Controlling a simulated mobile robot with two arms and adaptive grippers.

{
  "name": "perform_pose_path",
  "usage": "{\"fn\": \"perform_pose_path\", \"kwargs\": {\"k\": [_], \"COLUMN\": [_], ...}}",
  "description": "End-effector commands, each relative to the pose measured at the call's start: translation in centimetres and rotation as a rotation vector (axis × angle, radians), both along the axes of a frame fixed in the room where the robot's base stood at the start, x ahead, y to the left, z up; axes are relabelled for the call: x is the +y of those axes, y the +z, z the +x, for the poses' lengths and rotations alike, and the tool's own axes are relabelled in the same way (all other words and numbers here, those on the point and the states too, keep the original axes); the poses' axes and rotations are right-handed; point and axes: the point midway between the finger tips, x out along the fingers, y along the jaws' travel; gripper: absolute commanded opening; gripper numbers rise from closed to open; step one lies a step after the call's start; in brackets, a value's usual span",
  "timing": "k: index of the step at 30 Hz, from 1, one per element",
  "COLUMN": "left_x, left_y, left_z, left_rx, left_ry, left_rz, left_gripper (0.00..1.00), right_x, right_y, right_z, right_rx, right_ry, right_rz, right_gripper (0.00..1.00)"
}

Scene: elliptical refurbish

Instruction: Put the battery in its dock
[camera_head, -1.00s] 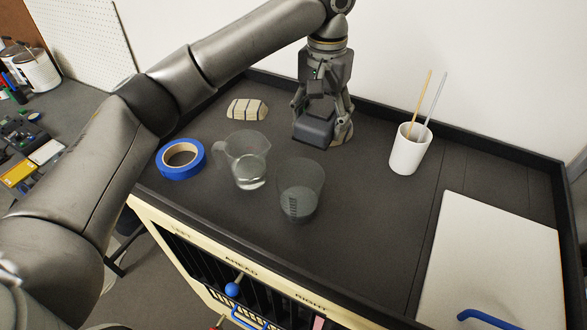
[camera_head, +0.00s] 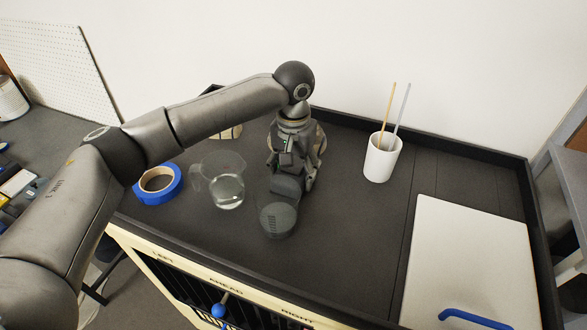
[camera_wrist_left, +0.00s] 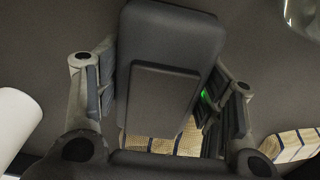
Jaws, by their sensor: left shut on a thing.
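My left gripper (camera_head: 290,178) points down over the dark bench top and is shut on the battery. The battery (camera_head: 286,187) is a dark grey block, held between the fingers; in the left wrist view the battery (camera_wrist_left: 165,90) shows large, with a smaller raised block on its face. Right in front of it stands a dark round piece with a slotted grille (camera_head: 278,217), possibly the dock. The battery overlaps its back edge in the head view; I cannot tell whether they touch. In the left wrist view this piece is not visible. My right gripper is not in view.
A glass beaker (camera_head: 226,191) and a blue tape roll (camera_head: 158,184) stand to the left. A white cup with sticks (camera_head: 381,159) and a white panel (camera_head: 465,260) are to the right. A striped cream block (camera_wrist_left: 290,146) lies near the gripper. The bench has raised edges.

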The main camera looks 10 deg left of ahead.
Motion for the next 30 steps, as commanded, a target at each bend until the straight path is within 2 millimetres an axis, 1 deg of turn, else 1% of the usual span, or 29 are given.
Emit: {"fn": "perform_pose_path", "kwargs": {"k": [6, 7, 11, 12, 23, 26, 30], "left_x": [0.0, 0.0, 0.0, 0.0, 0.0, -0.1, -0.1], "left_y": [-0.1, -0.2, -0.2, -0.2, -0.1, 0.8, 3.3], "left_z": [0.0, 0.0, 0.0, 0.0, 0.0, 0.0, 0.1], "left_rx": [0.0, 0.001, 0.001, 0.001, -0.001, -0.001, -0.003], "left_ry": [0.0, 0.0, 0.0, 0.0, 0.0, 0.0, 0.0], "left_rz": [-0.001, -0.001, 0.0, 0.0, 0.0, -0.001, -0.002], "left_gripper": [0.34, 0.65, 0.82, 0.84, 0.84, 0.84, 0.84], "right_x": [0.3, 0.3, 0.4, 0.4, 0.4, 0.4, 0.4], "right_y": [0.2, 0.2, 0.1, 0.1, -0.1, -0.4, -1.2], "right_z": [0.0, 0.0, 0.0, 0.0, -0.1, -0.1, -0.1], "right_rx": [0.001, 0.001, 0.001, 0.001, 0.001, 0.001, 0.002], "right_ry": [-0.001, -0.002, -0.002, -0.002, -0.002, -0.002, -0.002], "right_rz": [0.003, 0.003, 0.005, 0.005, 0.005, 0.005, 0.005], "right_gripper": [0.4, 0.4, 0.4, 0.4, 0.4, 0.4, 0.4]}}
